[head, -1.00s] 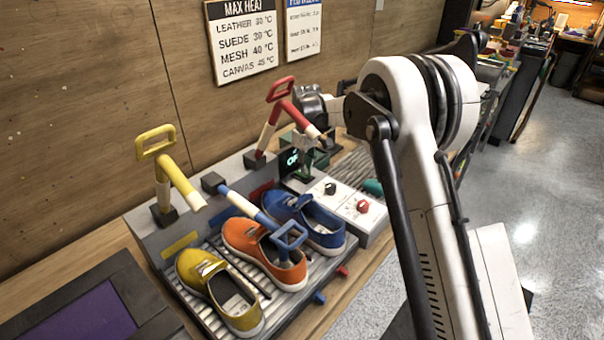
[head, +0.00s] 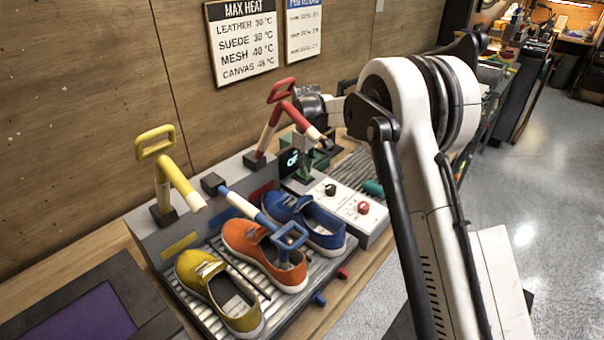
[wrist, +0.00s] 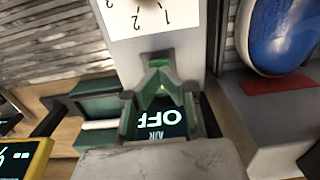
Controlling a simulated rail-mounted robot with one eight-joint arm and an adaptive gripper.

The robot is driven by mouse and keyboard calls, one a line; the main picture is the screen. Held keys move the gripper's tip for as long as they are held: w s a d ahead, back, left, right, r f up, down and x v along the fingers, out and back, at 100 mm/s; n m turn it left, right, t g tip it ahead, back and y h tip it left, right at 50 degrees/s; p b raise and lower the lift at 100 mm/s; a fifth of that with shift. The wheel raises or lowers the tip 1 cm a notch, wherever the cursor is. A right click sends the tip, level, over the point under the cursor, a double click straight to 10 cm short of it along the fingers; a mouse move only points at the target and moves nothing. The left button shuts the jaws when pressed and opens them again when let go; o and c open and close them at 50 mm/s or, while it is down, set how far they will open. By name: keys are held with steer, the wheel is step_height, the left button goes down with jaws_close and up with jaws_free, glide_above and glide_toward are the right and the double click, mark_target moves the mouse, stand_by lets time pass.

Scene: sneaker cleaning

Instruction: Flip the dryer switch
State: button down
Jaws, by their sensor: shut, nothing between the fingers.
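The dryer is a grey unit with a white control panel (head: 340,206) carrying a black knob (head: 330,189) and a red knob (head: 363,207). Its small dark display (head: 291,161) glows at the back of the panel. In the wrist view the display (wrist: 160,122) reads "OFF" and "AIR", upside down, partly behind my fingers. My gripper (wrist: 158,82) has green fingers, shut and empty, over the display end of the panel. It also shows in the head view (head: 304,176), small, beside the display. I cannot make out the switch itself or whether the fingertips touch anything.
Yellow (head: 218,290), orange (head: 265,255) and blue (head: 308,222) shoes sit on the ribbed rack. Yellow (head: 175,175), blue (head: 255,209) and red (head: 283,115) handled arms stand around them. A dark framed purple panel (head: 85,325) lies at the front left.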

steer(key=shift+r+p, duration=0.9)
steer(key=shift+r, duration=2.05)
steer(key=shift+d+r, duration=0.1)
steer(key=s+d+r+m+t+b, duration=0.1)
steer(key=s+d+r+m+t, duration=0.15)
steer(key=s+d+r, duration=0.65)
steer(key=s+d+r+m+t+b, duration=0.1)
steer(key=s+d+r+m, duration=0.2)
steer(key=s+d+r, duration=0.6)
steer(key=s+d+f+m+t, duration=0.1)
steer(key=s+f, duration=0.2)
steer(key=s, duration=0.5)
steer(key=s+d+f+m+t+b, duration=0.1)
steer(key=s+d+f+m, duration=0.1)
steer(key=s, duration=0.7)
steer(key=s+d+f+m+t+b, duration=0.1)
steer(key=s+f, duration=0.3)
steer(key=s, duration=0.5)
steer(key=shift+s+d+f+m+t, duration=0.2)
steer(key=shift+d+m+t, duration=0.2)
steer(key=shift+d, duration=0.2)
